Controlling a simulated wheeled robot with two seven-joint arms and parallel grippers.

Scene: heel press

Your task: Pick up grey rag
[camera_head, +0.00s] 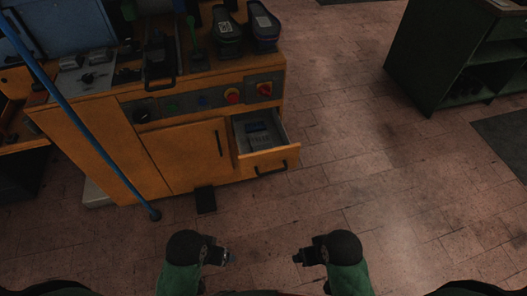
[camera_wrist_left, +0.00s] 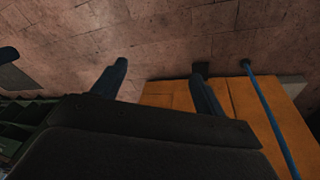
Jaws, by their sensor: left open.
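An open drawer (camera_head: 288,137) of the orange cabinet holds a flat grey item (camera_head: 259,140) with a dark blue item (camera_head: 257,127) at its back. The grey item may be the grey rag, but it is too small and dark to be sure. My left gripper (camera_head: 229,257) is low in the head view, apart from the drawer and in front of it. In the left wrist view its two fingers (camera_wrist_left: 160,67) are spread with nothing between them. My right gripper (camera_head: 298,257) is to its right, touching nothing visible; its jaw opening is unclear.
The orange cabinet (camera_head: 185,157) has dark containers (camera_head: 246,30) and tools on top. A blue pole (camera_head: 85,125) leans across its left side. A dark flat object (camera_head: 205,200) is on the floor before it. A green shelf unit (camera_head: 440,55) stands right; tiled floor between is clear.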

